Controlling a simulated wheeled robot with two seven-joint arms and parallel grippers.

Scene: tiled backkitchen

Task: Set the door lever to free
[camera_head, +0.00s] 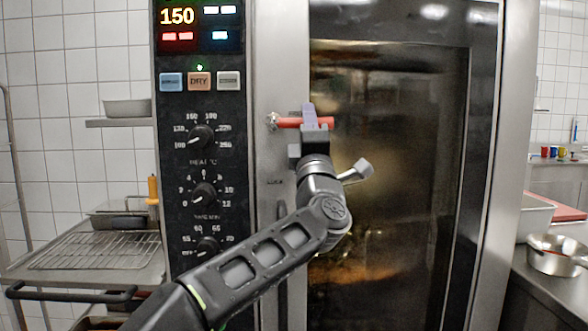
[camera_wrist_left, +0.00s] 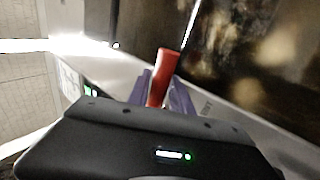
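The red door lever (camera_head: 288,122) lies level on the oven's steel door frame, from a pivot on its left towards the glass on its right. My left gripper (camera_head: 309,118) is at the lever's right part, with a purple finger showing over it. In the left wrist view the red lever (camera_wrist_left: 162,76) runs between the two purple fingers of my left gripper (camera_wrist_left: 160,93), which look closed against both its sides. A small label sits on the frame below the lever, too small to read. My right gripper is not in view.
The oven's glass door (camera_head: 400,200) fills the middle right. A control panel (camera_head: 203,150) with knobs and a display reading 150 stands to the left. A wire rack (camera_head: 95,250) is at far left. A counter with a metal pan (camera_head: 556,262) is at right.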

